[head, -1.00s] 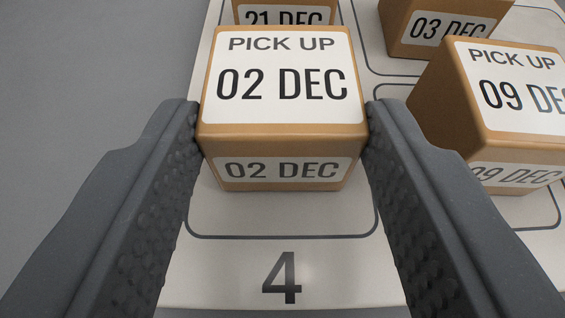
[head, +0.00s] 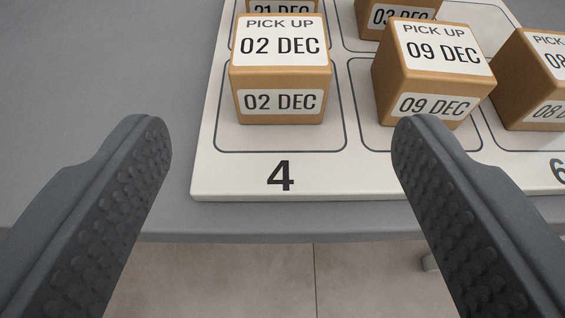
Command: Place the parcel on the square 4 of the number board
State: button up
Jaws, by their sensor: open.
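The parcel (head: 280,80) is a brown box with white labels reading "PICK UP 02 DEC". It stands upright on square 4 (head: 236,137) of the white number board (head: 340,181), inside the square's dark outline, with the printed 4 in front of it. My gripper (head: 278,135) is open and empty. Its two dark, studded fingers are spread wide in the foreground, nearer to me than the parcel and clear of it.
A parcel marked 09 DEC (head: 436,65) stands in the square to the right. One marked 08 DEC (head: 535,80) is farther right. Parcels marked 21 DEC (head: 282,8) and 03 DEC (head: 392,17) stand behind. The grey counter (head: 110,90) is clear at left.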

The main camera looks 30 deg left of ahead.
jog(key=v, duration=0.5)
jog(key=shift+s+d+r+p, duration=0.15)
jog(key=shift+s+d+p, duration=0.05)
jog(key=shift+s+p, duration=0.2)
jog(key=shift+w, duration=0.1)
jog(key=w+d+r+m+t+h, duration=0.25)
jog(key=d+r, duration=0.25)
jog(key=r, duration=0.9)
jog(key=w+d+r+m+t+h, duration=0.15)
jog(key=d+r+h, duration=0.35)
jog(key=r, duration=0.8)
jog(key=s+r+m, duration=0.1)
jog(key=s+r, duration=0.7)
jog(key=r, duration=0.4)
jog(key=s+d+r+m, duration=0.1)
jog(key=s+r, duration=0.7)
jog(key=r, duration=0.4)
jog(key=shift+s+m, duration=0.2)
jog(key=shift+m, duration=0.2)
